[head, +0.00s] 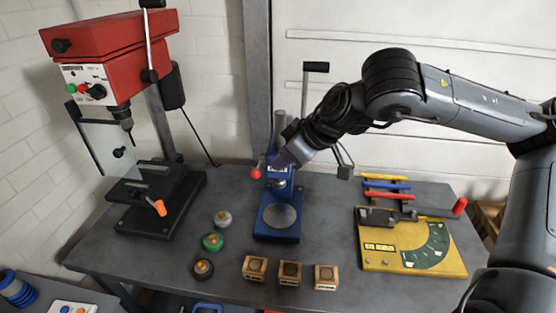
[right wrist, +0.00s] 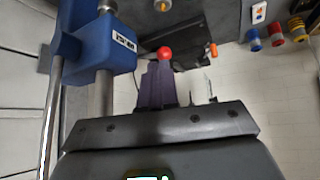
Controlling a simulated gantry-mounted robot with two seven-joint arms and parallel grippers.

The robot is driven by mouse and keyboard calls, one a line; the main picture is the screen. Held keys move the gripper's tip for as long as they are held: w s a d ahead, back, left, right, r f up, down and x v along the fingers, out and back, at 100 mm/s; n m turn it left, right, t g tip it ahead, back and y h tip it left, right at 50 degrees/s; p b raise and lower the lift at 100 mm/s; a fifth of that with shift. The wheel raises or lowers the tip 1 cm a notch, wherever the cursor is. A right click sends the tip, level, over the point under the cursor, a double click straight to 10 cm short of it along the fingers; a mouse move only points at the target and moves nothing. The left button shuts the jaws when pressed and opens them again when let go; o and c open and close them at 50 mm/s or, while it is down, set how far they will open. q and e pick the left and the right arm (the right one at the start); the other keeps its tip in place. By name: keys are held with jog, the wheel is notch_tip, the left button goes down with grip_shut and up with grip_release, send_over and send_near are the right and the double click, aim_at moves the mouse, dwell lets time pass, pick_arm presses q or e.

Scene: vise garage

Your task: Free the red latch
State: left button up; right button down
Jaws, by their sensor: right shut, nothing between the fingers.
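The red latch shows as a small red ball knob (head: 256,173) on the left side of the blue arbor press (head: 278,222). My right gripper (head: 281,160) is at the press head, just to the right of and above the red knob. In the right wrist view its dark purple fingers (right wrist: 158,85) are together with nothing between them. The red knob (right wrist: 165,53) appears just past the fingertips there; I cannot tell whether they touch. The blue press head (right wrist: 100,45) is beside the fingers on the left. My left gripper is not in view.
A red drill press (head: 110,45) stands at the left with an orange-tipped handle (head: 160,208). A yellow rod bender (head: 415,250) is at the right. Three wooden blocks (head: 289,274) and three round pieces (head: 212,242) lie in front. A black-handled lever (head: 316,67) rises behind the press.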

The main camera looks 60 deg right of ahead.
jog(key=s+a+r+b, duration=0.1)
jog(key=s+a+r, duration=0.2)
jog(key=s, duration=0.3)
jog(key=shift+s+a+r+b, duration=0.15)
jog(key=shift+s+r+b, duration=0.15)
jog(key=shift+s+b, duration=0.1)
